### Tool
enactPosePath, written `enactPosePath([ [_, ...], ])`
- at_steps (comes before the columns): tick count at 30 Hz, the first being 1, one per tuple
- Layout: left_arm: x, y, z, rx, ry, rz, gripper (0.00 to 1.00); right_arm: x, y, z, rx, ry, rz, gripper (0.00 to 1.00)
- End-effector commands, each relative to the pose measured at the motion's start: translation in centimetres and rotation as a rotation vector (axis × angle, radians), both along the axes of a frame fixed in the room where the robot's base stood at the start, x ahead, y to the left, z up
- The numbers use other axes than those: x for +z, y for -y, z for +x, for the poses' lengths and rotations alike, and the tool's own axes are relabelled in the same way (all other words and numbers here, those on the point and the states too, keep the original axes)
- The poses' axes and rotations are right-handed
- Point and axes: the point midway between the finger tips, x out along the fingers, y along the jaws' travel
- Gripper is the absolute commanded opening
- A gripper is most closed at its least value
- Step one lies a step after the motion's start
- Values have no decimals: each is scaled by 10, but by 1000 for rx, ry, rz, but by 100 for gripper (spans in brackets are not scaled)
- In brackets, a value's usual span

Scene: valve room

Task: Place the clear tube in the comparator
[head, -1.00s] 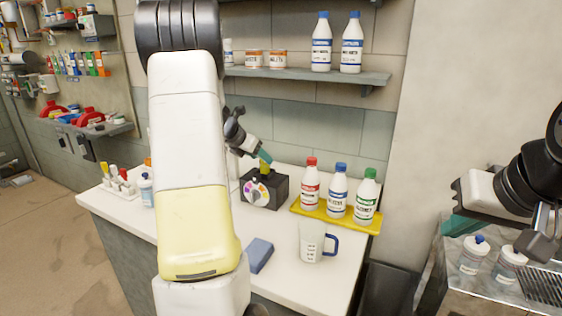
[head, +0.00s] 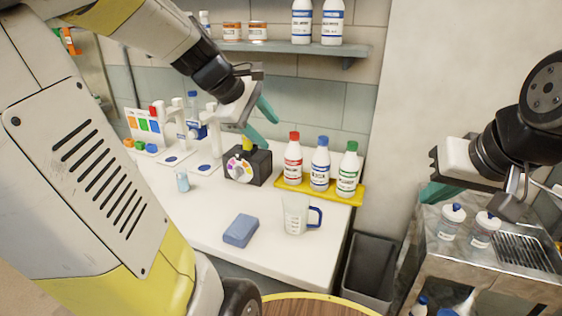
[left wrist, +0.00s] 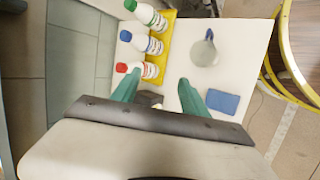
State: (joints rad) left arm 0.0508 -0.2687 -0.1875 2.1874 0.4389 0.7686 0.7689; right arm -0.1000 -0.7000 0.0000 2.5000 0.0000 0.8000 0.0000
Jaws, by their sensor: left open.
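The comparator (head: 260,167) is a black box with a coloured wheel on its front, standing on the white counter. A yellow piece (head: 247,143) sticks up from its top; I cannot tell whether it belongs to the clear tube. No tube is clearly visible elsewhere. My left gripper (head: 270,134) is open just above and right of the comparator, with nothing seen between its fingers. In the left wrist view its teal fingers (left wrist: 158,84) are spread, and the comparator is mostly hidden behind the gripper body. My right gripper (head: 445,192) hangs at the right, its fingers partly hidden.
Red-, blue- and green-capped bottles (head: 320,165) stand on a yellow tray (head: 350,197) right of the comparator. A jug (head: 296,214), a blue sponge (head: 241,230) and a small pale container (head: 183,181) are on the counter. A metal cart (head: 435,240) stands at right.

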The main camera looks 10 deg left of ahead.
Motion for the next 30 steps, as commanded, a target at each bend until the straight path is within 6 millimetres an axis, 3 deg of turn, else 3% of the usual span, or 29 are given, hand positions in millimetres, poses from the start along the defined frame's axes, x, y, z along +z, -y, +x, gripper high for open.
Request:
enactPosePath([
  [3,1,31,-53,-356,126,262,53,0,0,0,0,0,0,0],
  [6,-5,45,-90,-627,217,476,53,0,0,0,0,0,0,0],
  [12,-18,53,-134,-984,325,776,53,0,0,0,0,0,0,0],
  [17,-21,53,-143,-1077,348,857,53,0,0,0,0,0,0,0],
  [30,-21,53,-143,-1077,348,857,53,0,0,0,0,0,0,0],
])
